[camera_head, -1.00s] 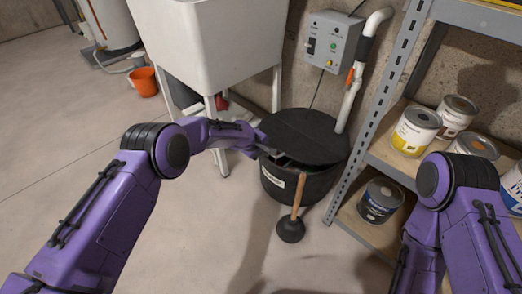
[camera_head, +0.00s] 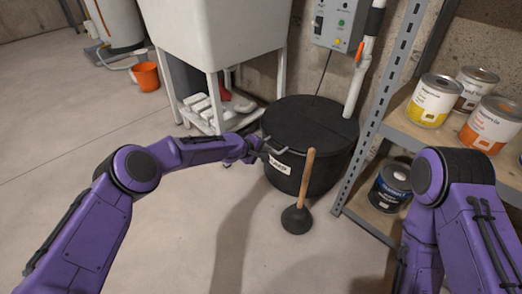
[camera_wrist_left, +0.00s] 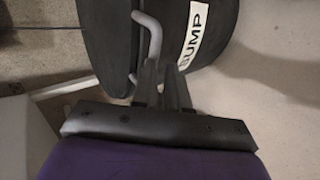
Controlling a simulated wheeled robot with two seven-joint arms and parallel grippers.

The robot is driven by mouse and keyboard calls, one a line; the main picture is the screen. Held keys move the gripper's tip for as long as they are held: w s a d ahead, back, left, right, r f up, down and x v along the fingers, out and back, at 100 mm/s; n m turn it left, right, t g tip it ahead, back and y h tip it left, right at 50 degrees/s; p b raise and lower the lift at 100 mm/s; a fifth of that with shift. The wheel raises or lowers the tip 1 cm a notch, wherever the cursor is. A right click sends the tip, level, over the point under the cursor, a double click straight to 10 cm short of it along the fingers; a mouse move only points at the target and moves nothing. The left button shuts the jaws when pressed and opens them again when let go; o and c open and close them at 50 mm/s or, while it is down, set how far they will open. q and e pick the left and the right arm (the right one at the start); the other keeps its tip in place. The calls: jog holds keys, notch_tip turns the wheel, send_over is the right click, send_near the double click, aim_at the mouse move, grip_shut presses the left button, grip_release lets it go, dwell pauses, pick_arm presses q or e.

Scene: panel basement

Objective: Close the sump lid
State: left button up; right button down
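The sump (camera_head: 315,180) is a round black tub with a white label; the label also shows on the sump in the left wrist view (camera_wrist_left: 190,40). Its black lid (camera_head: 312,120) lies flat across the top, with no gap visible at the front. A grey bar handle (camera_head: 278,147) is at the lid's left front edge and shows in the left wrist view (camera_wrist_left: 152,35). My left gripper (camera_head: 262,152) is beside this handle, its fingertips (camera_wrist_left: 163,72) close to the bar. Whether the fingers hold the bar is unclear. My right gripper is out of view; only its arm shows.
A plunger (camera_head: 308,175) stands upright on the floor just in front of the sump. A metal shelf (camera_head: 385,110) with paint cans is on the right, and a white sink (camera_head: 215,40) behind left. The floor at front left is clear.

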pick_arm(q)
jog(key=shift+w+d+r, duration=0.2)
jog(key=shift+d+r, duration=0.15)
jog(key=shift+d, duration=0.15)
jog(key=shift+c, duration=1.2)
jog(key=shift+o, duration=1.2)
jog(key=shift+s+a+f, duration=0.15)
jog(key=shift+a+f, duration=0.05)
jog(key=shift+a, duration=0.15)
jog(key=s+a+f, duration=0.3)
jog(key=s+a, duration=0.5)
jog(key=shift+s+p, duration=0.3)
jog(key=shift+p, duration=0.05)
